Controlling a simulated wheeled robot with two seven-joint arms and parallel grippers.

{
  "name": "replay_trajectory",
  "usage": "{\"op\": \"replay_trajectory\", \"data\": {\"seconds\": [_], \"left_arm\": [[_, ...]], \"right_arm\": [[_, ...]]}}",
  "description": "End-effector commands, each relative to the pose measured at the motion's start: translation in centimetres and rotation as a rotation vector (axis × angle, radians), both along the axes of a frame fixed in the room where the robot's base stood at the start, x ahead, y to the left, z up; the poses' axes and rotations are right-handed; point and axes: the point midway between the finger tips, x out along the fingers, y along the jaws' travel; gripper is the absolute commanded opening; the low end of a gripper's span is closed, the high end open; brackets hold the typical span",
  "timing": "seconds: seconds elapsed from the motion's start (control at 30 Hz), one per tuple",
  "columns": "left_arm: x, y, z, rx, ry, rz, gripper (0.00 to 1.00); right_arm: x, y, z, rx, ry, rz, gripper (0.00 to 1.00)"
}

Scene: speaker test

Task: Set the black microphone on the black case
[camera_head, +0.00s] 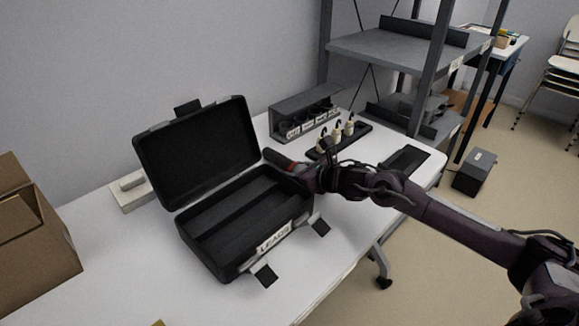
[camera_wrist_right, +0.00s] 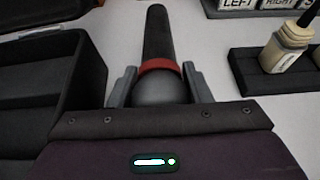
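The black microphone (camera_head: 277,158) shows just behind the right side of the case in the head view, its handle pointing up and left. In the right wrist view, the microphone (camera_wrist_right: 157,38) has a dark handle, a red ring and a grey rounded head. My right gripper (camera_wrist_right: 160,80) has a finger on each side of the head and ring, with no clear gap, so it looks shut on the microphone. Whether the microphone touches the table is unclear. The black case (camera_head: 250,243) stands open on the white table, its lid raised at the back. My left gripper is out of view.
A grey rack with labelled slots (camera_head: 298,129) and a black holder with pale bottles (camera_head: 342,141) stand behind my right arm. A cardboard box (camera_head: 35,240) is at the left. A shelf unit (camera_head: 400,48) rises at the back right. The table front (camera_head: 130,285) is mostly clear.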

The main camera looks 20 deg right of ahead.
Motion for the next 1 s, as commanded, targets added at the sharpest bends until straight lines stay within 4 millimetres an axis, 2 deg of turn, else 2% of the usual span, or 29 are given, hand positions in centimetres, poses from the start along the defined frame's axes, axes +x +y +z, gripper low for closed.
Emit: {"op": "replay_trajectory", "data": {"seconds": [0.03,0.2,0.57,0.77,0.93,1.0], "left_arm": [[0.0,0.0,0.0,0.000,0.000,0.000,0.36],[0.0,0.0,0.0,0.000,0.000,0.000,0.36],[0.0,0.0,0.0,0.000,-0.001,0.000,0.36],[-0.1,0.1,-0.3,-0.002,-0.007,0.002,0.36],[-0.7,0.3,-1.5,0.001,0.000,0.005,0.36],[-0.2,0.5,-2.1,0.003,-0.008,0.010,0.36]], "right_arm": [[0.0,0.0,0.0,0.000,0.000,0.000,0.38],[0.0,0.0,0.0,0.000,0.000,0.000,0.15],[0.1,0.0,0.7,0.000,-0.004,0.001,0.15],[0.1,-0.1,3.1,-0.001,-0.007,-0.001,0.15],[0.1,0.0,6.6,-0.001,-0.009,0.001,0.15],[0.1,0.0,8.4,-0.001,-0.010,0.000,0.15]]}}
